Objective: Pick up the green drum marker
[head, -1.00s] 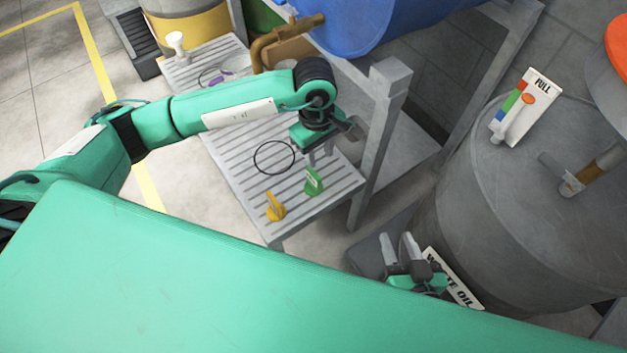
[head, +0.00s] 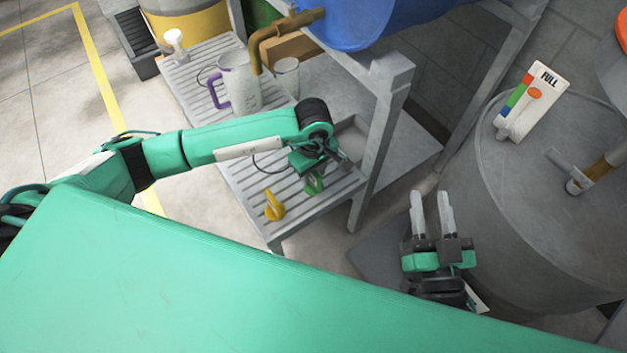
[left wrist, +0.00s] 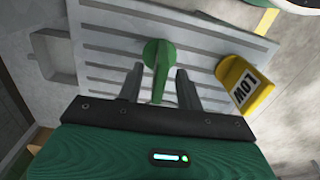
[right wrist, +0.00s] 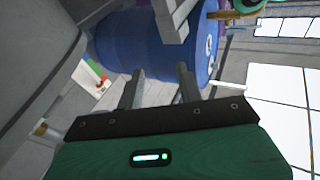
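The green drum marker (head: 314,183) stands on the slatted grey bench, partly hidden under my left gripper (head: 318,168). In the left wrist view the green marker (left wrist: 157,65) sits between the two fingers of my left gripper (left wrist: 157,85), which are apart on either side of it. I cannot tell whether either finger touches it. My right gripper (head: 432,200) is open and empty, in front of the grey drum; its spread fingers also show in the right wrist view (right wrist: 158,85).
A yellow marker reading LOW (head: 274,206) stands close to the green one. A purple-handled jug (head: 243,85) and a clear cup (head: 286,75) are further back on the bench (head: 250,190). A grey post (head: 378,140) rises beside my left gripper. A grey drum (head: 530,220) stands right.

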